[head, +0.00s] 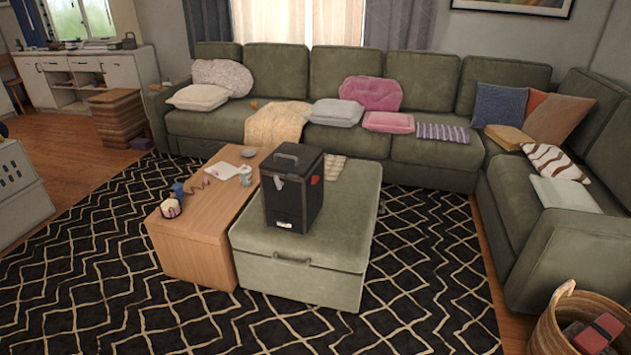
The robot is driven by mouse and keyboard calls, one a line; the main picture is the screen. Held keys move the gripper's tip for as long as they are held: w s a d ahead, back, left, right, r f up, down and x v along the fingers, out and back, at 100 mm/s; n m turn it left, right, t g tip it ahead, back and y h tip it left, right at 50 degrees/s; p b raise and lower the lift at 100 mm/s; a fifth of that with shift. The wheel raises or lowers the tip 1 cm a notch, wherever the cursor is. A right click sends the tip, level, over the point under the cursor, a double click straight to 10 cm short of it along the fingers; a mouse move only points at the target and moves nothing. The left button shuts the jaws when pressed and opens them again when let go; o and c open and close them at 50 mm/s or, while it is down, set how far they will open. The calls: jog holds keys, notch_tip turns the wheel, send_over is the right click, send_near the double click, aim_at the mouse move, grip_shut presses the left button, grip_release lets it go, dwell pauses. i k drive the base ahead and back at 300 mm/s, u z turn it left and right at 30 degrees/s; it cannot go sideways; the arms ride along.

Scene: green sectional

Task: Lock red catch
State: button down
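A black box (290,206) with a top handle (287,155) stands upright on the green ottoman (262,280) in the middle of the room. A small red catch (315,180) shows high on the box's right side. It is too small to tell whether it is locked or open. A small pale latch or label (283,224) is low on the box's front. My gripper is not in view.
A wooden coffee table (185,245) with small items adjoins the ottoman's left side. A green sectional (420,150) runs behind and along the right. A wicker basket (550,335) stands at front right. The patterned rug (120,300) is clear in front.

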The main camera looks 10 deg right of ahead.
aim_at(314, 179)
jog(key=u, duration=0.1)
jog(key=i, duration=0.9)
jog(key=u, duration=1.2)
jog(key=k, duration=0.55)
jog(key=u, duration=0.3)
